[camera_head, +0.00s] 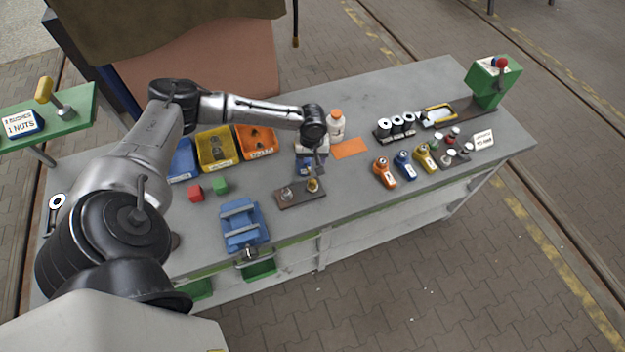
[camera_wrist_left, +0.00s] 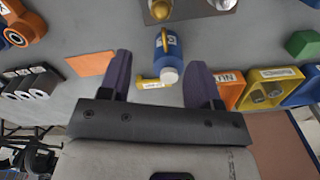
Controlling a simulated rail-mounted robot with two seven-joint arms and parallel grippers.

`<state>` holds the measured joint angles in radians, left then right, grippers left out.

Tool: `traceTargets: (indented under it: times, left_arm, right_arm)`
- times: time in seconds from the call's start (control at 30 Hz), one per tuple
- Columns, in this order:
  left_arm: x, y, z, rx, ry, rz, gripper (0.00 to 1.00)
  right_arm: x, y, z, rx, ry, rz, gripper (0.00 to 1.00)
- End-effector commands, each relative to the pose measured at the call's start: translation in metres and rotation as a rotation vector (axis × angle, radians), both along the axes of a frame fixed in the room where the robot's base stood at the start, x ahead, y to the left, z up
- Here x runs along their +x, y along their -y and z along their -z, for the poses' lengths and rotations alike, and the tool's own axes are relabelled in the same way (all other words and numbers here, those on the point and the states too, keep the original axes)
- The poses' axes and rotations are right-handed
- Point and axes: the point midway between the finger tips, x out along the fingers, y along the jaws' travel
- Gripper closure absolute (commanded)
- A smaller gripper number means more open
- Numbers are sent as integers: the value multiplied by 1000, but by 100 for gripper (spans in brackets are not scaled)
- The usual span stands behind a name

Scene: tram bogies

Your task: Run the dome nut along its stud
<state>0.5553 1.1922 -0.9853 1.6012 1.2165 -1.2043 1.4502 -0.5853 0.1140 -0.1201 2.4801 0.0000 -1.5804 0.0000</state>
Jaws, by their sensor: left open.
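A dark plate (camera_head: 300,195) near the bench's front edge bears two upright fittings, a brass domed one (camera_head: 313,185) on the right and a silver one (camera_head: 287,194) on the left. The brass one, seemingly the dome nut, also shows at the top of the left wrist view (camera_wrist_left: 160,9); its stud and threads cannot be made out. My left gripper (camera_head: 312,165) points down just behind the plate. In the left wrist view its jaws (camera_wrist_left: 160,62) are apart, with nothing gripped. My right gripper is out of view.
A blue object with a white cap (camera_wrist_left: 168,48) shows between and beyond the jaws. A blue vise-like fixture (camera_head: 241,225) stands left of the plate. Behind are yellow (camera_head: 215,150) and orange bins (camera_head: 256,142) and a white bottle (camera_head: 336,125). Orange, blue and yellow tools (camera_head: 404,165) stand right.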

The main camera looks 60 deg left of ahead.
Motion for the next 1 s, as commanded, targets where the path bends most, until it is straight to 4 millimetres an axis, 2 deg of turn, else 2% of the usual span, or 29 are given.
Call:
traceTargets:
  times: [0.6, 0.8, 1.0]
  left_arm:
    - [0, 0, 103, 1, -3, 0, 43]
    - [0, 0, 124, 1, -3, 1, 43]
    - [0, 0, 131, 2, 0, 1, 43]
  right_arm:
    - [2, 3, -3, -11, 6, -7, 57]
    - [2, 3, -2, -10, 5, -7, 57]
    - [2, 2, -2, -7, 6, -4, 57]
